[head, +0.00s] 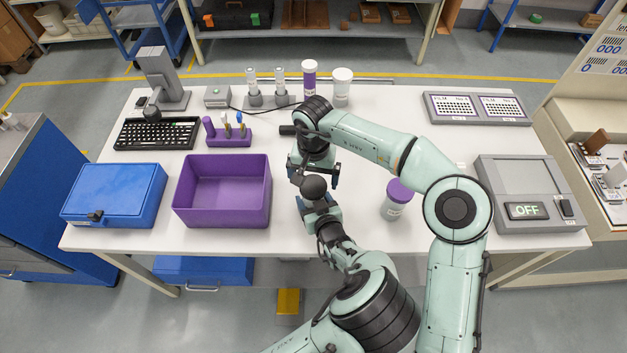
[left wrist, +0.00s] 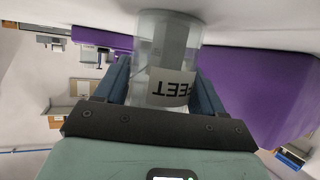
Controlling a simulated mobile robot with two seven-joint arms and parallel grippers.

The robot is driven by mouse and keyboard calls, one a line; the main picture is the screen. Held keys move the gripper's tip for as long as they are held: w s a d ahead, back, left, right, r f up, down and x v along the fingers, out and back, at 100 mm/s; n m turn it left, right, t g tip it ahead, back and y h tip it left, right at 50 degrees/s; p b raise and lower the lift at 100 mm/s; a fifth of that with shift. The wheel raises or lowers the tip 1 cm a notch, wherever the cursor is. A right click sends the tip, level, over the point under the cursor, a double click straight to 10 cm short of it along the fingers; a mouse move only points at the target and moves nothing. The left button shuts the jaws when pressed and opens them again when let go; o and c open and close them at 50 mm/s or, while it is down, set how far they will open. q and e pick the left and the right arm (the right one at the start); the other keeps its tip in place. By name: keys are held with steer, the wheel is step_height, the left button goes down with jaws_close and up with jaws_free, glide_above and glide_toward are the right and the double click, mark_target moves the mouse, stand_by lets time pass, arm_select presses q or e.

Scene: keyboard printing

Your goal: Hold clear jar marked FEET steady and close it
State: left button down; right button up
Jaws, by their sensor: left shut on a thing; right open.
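The clear jar marked FEET (left wrist: 166,75) stands on the white table between the two blue fingers of my left gripper (left wrist: 161,88), with grey contents inside. Its label reads upside down in the left wrist view, and its top is hidden behind the gripper body. In the head view my left gripper (head: 317,204) is shut on the jar, which the arms mostly cover. A dark round top (head: 314,187) shows there; I cannot tell whether it is the lid. My right gripper (head: 314,173) is open just beyond and above it, fingers spread to either side.
A purple bin (head: 222,218) stands close on the left, with a blue case (head: 115,195) beyond it. A purple-lidded jar (head: 395,207) stands to the right, before a grey device reading OFF (head: 520,180). Bottles and a purple rack (head: 229,140) stand at the back.

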step_height(320, 180, up, 2)
steer(key=shift+c, duration=0.2)
step_height(320, 180, up, 4)
steer(key=shift+f+n, duration=0.2)
steer(key=shift+n, duration=0.8)
steer(key=shift+f, duration=0.1)
steer(key=shift+f, duration=3.95)
